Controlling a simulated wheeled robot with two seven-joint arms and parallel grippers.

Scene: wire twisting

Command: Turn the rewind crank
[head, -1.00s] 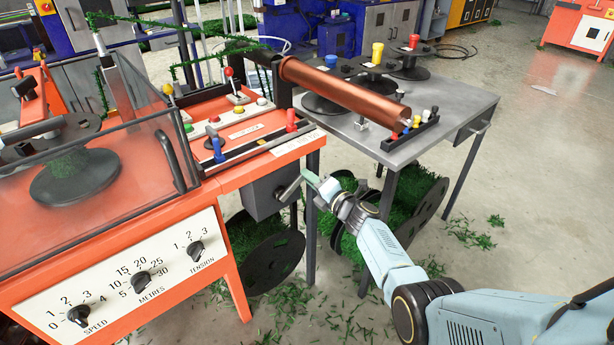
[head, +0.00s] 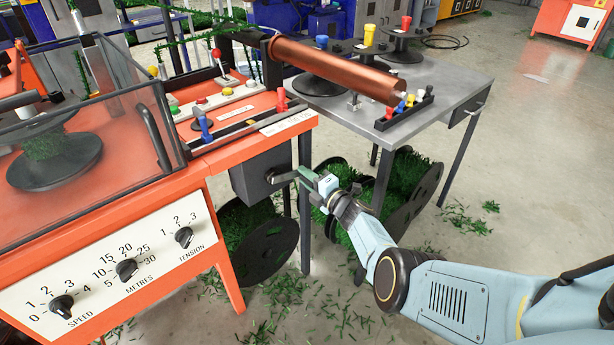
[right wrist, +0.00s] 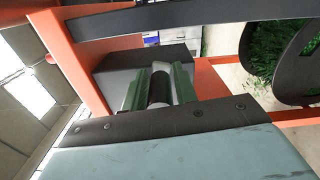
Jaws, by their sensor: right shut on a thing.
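The rewind crank (head: 284,177) sticks out from a dark grey box (head: 258,174) under the right end of the orange machine. In the head view the crank arm points right, about level. My right gripper (head: 312,180) is at the crank's outer end, its fingers partly hiding the handle. In the right wrist view my right gripper (right wrist: 158,88) has its green fingers shut on both sides of the dark round crank handle (right wrist: 160,86). The grey box (right wrist: 128,65) shows just beyond. My left gripper is not in view.
The machine's orange frame (head: 228,285) and the metal table's leg (head: 384,178) stand close to my right arm. Black reels (head: 262,248) with green wire sit below. A copper roller (head: 335,70) spans above. Open floor (head: 530,200) lies to the right.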

